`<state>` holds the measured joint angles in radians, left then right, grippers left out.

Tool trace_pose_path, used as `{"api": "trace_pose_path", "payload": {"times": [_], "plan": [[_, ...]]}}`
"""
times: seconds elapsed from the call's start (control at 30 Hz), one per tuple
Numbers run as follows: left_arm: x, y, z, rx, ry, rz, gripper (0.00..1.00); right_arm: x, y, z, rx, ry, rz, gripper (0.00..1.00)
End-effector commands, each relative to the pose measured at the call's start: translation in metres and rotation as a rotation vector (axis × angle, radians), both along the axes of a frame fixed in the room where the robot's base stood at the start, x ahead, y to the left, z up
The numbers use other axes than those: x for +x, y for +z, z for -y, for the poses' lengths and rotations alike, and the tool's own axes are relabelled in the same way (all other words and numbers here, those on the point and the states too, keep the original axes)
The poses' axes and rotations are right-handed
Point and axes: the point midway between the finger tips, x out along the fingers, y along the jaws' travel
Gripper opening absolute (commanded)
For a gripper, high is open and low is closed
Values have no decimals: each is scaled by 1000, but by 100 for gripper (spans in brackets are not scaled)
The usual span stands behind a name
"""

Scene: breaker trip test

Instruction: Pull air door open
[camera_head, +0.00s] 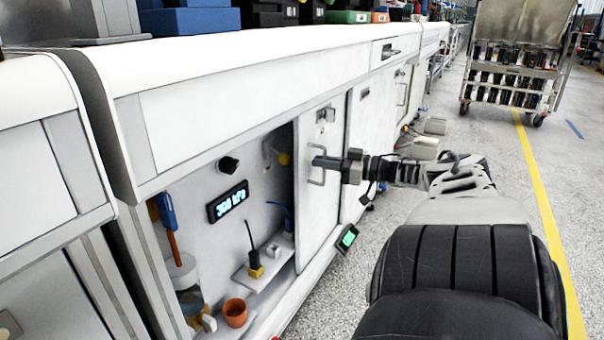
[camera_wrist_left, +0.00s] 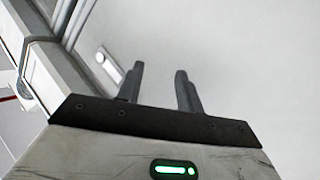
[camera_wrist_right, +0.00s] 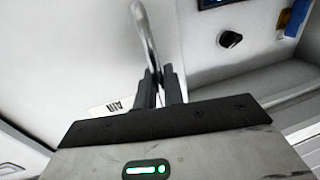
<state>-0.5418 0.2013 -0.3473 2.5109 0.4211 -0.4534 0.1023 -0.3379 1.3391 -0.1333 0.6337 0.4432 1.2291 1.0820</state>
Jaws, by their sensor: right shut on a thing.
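The air door (camera_head: 331,217) is a pale panel beside an open compartment in the bench front; its AIR label (camera_wrist_right: 118,105) shows in the right wrist view. Its metal loop handle (camera_head: 313,180) stands out from the panel, and it also shows in the right wrist view (camera_wrist_right: 145,32). My right gripper (camera_head: 332,163) is shut on this handle, the bar passing between its fingers (camera_wrist_right: 160,82). My left gripper (camera_wrist_left: 160,85) shows only in its own wrist view, with its fingers apart and empty before a plain pale surface.
The compartment left of the door holds a lit display (camera_head: 228,201), a black knob (camera_head: 229,165), a small shelf (camera_head: 265,272) and a terracotta cup (camera_head: 235,312). A wheeled rack (camera_head: 515,70) stands beyond clear floor (camera_head: 490,130).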

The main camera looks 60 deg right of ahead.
Motion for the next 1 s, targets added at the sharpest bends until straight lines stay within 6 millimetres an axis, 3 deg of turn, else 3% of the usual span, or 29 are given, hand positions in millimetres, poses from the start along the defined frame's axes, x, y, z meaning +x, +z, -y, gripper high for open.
{"api": "trace_pose_path", "payload": {"times": [0.2,0.63,0.7,1.0], "plan": [[10,14,-3,39,20,138,36,-12,-1,17,0,-20,2,0],[12,18,-4,48,26,166,36,-15,-2,19,0,-21,-4,0],[12,18,-4,48,26,166,36,-15,-2,19,0,-21,-5,24],[12,19,-4,46,26,165,36,-15,-1,19,1,-20,-3,24]]}}
